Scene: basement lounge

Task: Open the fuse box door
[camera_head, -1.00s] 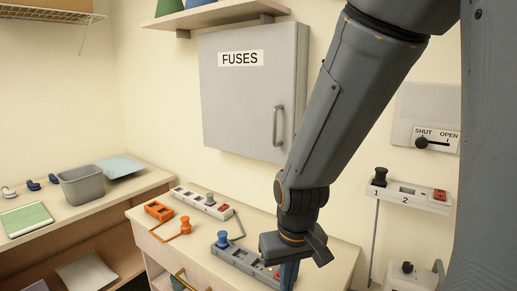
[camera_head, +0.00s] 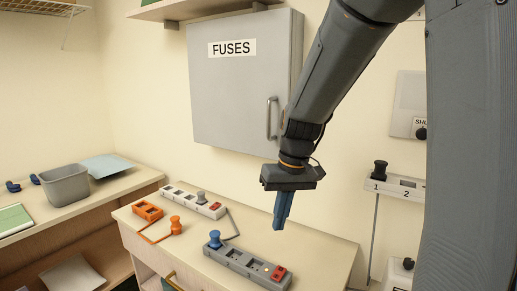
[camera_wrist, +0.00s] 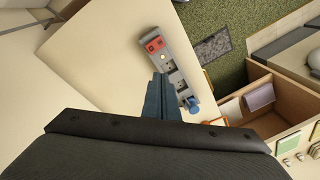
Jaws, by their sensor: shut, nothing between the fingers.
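The grey fuse box door (camera_head: 235,95) carries a "FUSES" label and looks shut on the wall. Its vertical bar handle (camera_head: 271,118) is at the door's right side, partly close behind my wrist in the picture. My gripper (camera_head: 280,222) points down over the bench top, below and right of the handle and apart from it. The blue fingers are together and empty. In the wrist view, my gripper (camera_wrist: 160,85) shows above the bench beside a grey power strip (camera_wrist: 170,70). The fuse box handle is not recognisable in the wrist view.
The bench (camera_head: 320,255) below holds a grey strip (camera_head: 245,262) with a blue plug (camera_head: 215,240), an orange socket (camera_head: 148,211) and a white strip (camera_head: 185,198). A shelf (camera_head: 205,10) is above the box. A wall panel (camera_head: 408,105) is at right.

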